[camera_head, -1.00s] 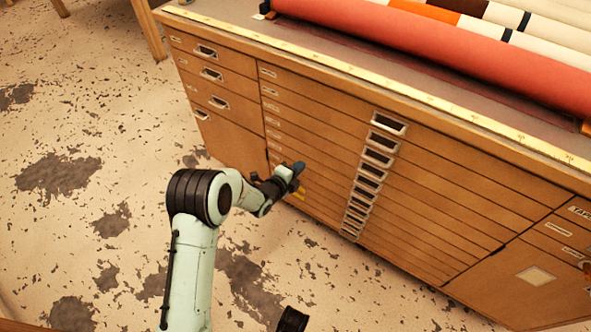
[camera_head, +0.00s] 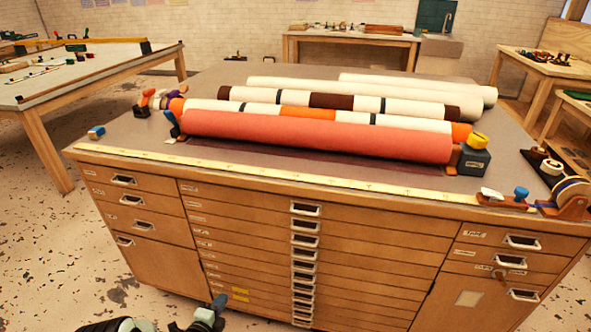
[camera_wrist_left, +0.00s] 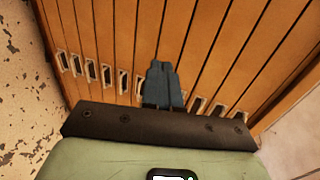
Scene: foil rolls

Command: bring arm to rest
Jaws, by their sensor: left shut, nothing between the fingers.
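My left arm comes in at the bottom left of the head view, mostly cut off by the lower edge. My left gripper (camera_head: 217,303) is low in front of the wooden drawer cabinet (camera_head: 240,222). In the left wrist view its dark fingers (camera_wrist_left: 161,82) are shut together with nothing between them. They point toward the drawer fronts (camera_wrist_left: 205,40); I cannot tell how wide the gap is. My right gripper is not in view.
On the cabinet top lie a red roll (camera_head: 320,137), several pale and striped rolls, and a yellow measuring strip (camera_head: 290,182) along the front edge. A tape dispenser (camera_head: 568,200) stands at the right corner. Another table (camera_head: 90,72) stands at left. Speckled floor (camera_head: 35,240) is open at left.

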